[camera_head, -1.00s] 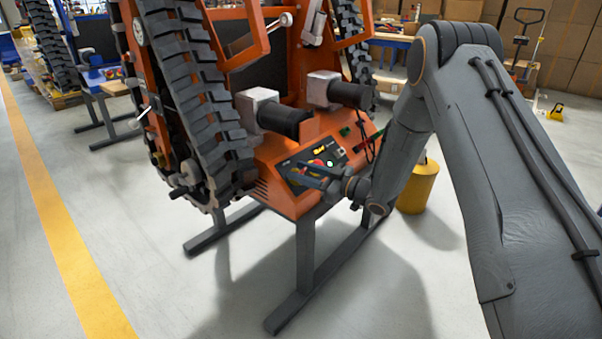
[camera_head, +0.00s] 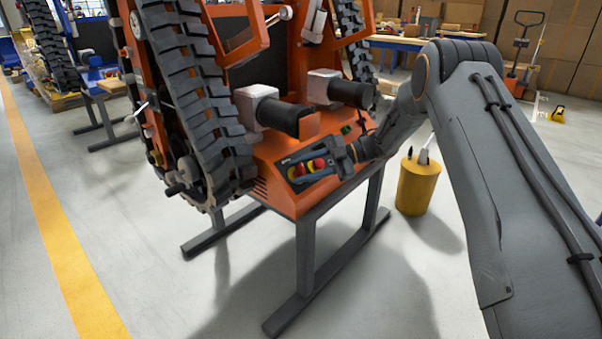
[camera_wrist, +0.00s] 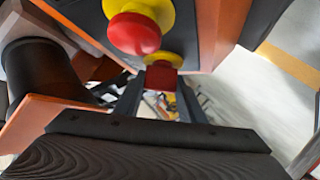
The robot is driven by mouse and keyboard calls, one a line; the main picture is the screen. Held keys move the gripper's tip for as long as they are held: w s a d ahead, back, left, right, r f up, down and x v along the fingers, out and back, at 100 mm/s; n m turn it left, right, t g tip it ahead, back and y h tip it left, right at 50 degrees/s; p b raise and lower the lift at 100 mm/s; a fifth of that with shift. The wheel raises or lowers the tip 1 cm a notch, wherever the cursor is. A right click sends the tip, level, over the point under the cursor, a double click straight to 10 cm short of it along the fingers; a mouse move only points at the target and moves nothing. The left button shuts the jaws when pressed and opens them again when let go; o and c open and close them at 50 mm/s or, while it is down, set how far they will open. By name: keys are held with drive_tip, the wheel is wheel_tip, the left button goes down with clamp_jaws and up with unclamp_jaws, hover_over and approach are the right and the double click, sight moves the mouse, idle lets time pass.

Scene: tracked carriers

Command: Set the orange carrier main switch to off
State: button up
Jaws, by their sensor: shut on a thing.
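The orange carrier (camera_head: 285,205) stands on grey legs, with a dark control panel (camera_head: 284,167) on its sloping front. Two red parts on yellow bases show on the panel. In the wrist view, the round red mushroom button (camera_wrist: 135,33) is in front, and the red main switch handle (camera_wrist: 162,76) on a yellow base is behind it. My gripper (camera_wrist: 160,92) has its fingers on either side of the switch handle and is shut on it. My gripper also shows in the head view (camera_head: 326,158), over the panel. The handle's exact angle is hard to tell.
Two dark cylinders with grey blocks (camera_head: 325,85) stick out just above the panel. A black track (camera_head: 190,80) rises at the left. A yellow bin (camera_head: 417,188) stands on the floor to the right. The floor in front is clear.

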drive_tip(key=shift+w+d+n+g+h+b, duration=0.1)
drive_tip(key=shift+n+g+h+b, duration=0.3)
drive_tip(key=shift+n+g+h, duration=0.6)
drive_tip(key=shift+n+g+h+b, duration=0.35)
drive_tip(key=shift+n+h, duration=0.25)
drive_tip(key=shift+n, duration=0.8)
drive_tip(key=shift+r, duration=0.1)
drive_tip(key=o, duration=1)
drive_tip(key=shift+o, duration=0.2)
drive_tip(key=v, duration=0.7)
drive_tip(key=shift+w+d+r+p, duration=0.15)
drive_tip(key=shift+d+p, duration=0.1)
drive_tip(key=shift+p, duration=0.2)
drive_tip(key=shift+a, duration=0.1)
